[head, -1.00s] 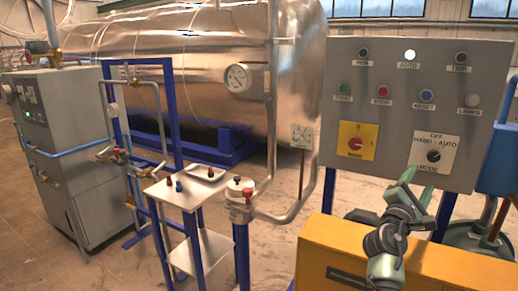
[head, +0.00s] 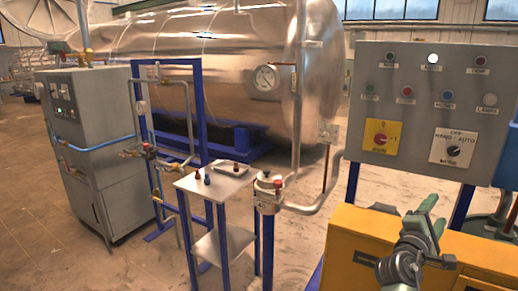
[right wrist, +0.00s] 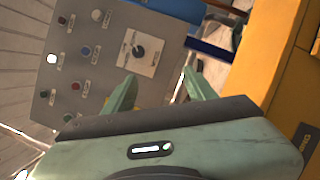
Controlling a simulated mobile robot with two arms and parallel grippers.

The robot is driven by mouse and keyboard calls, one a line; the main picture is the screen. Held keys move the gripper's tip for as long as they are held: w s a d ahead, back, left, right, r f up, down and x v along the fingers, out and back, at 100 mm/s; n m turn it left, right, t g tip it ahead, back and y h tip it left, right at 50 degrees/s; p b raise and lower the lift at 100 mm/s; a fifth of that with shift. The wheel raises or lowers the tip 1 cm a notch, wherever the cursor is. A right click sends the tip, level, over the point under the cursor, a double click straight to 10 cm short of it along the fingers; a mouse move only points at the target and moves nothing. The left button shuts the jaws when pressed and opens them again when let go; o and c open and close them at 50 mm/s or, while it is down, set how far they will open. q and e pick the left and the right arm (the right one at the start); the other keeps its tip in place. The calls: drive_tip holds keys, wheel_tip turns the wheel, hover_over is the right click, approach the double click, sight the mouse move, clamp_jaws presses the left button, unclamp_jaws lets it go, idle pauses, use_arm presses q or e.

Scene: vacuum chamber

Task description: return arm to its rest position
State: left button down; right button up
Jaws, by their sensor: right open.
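My right gripper (head: 433,214) is in the lower right of the head view, below the grey control panel (head: 413,110) and in front of it. Its green fingers are apart with nothing between them. In the right wrist view the open fingers (right wrist: 160,88) point towards the panel, clear of the black mode knob (right wrist: 138,51). In the head view the knob (head: 453,151) sits on a white plate marked HAND, OFF and AUTO. The AUTO lamp (head: 433,58) is lit white. My left gripper is not in view.
A yellow cabinet (head: 345,235) stands below the panel, close to my right arm. A small table (head: 215,182), a blue post with a valve (head: 267,205) and pipes stand left of it. A large steel tank (head: 220,70) and a grey cabinet (head: 85,130) are behind. Floor is open at lower left.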

drive_tip(key=s+a+f+m+g+y, duration=0.2)
drive_tip(key=s+a+f+m+y, duration=0.25)
drive_tip(key=s+f, duration=0.6)
drive_tip(key=s+a+f+m+g+y, duration=0.25)
drive_tip(key=s+a+f+m, duration=0.2)
drive_tip(key=s+f, duration=0.6)
drive_tip(key=s+a+f+m+g+y, duration=0.1)
drive_tip(key=s+a+f+g+y, duration=0.1)
drive_tip(key=s+a+f+y, duration=0.45)
drive_tip(key=s+a+f+m+g+y, duration=0.2)
drive_tip(key=s+a+f+g, duration=0.1)
drive_tip(key=s+a, duration=0.75)
wheel_tip(320, 180, down, 25)
drive_tip(key=s+d+g, duration=0.1)
drive_tip(key=s, duration=0.1)
drive_tip(key=s+d+f+g, duration=0.1)
drive_tip(key=s+d+f, duration=0.2)
drive_tip(key=s+f, duration=1.4)
drive_tip(key=shift+n+h, duration=0.3)
drive_tip(key=shift+h, duration=0.05)
drive_tip(key=shift+s, duration=0.1)
